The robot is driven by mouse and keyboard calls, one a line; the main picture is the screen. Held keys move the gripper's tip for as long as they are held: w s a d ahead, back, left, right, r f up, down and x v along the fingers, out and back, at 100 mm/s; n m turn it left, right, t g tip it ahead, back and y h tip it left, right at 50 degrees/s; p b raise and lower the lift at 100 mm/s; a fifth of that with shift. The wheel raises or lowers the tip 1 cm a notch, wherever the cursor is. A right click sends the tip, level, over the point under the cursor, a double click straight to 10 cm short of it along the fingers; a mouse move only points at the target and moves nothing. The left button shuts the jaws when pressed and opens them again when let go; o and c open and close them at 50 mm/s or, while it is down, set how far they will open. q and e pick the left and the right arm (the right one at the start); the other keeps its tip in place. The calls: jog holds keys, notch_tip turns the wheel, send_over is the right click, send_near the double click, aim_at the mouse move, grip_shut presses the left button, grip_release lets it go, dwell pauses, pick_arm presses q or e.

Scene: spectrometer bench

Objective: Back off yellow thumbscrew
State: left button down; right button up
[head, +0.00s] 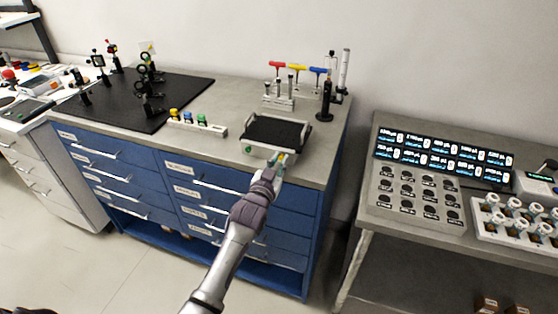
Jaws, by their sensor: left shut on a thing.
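The yellow thumbscrew (285,157) shows as a small yellow spot on the front edge of a black-topped tray device (250,149) on the blue cabinet's top. My left gripper (279,161) reaches it from the front and is shut on it. The fingers cover most of the thumbscrew, so its turn and depth cannot be told. A green knob (249,149) sits at the left of the same front edge. My right gripper is not in view.
A holder with yellow, blue and green pieces (210,129) stands left of the device. Behind it is a rack of T-handle tools (278,101) and a black stand (326,101). A black optics board (135,108) lies left. The blue cabinet (120,170) is below.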

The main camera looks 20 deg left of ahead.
pick_arm(q)
jog(key=shift+f+n, duration=0.2)
jog(key=shift+n, duration=0.3)
jog(key=c, duration=1.1)
grip_release()
jog(key=shift+r, duration=0.1)
jog(key=s, duration=1.2)
jog(key=shift+a, duration=0.2)
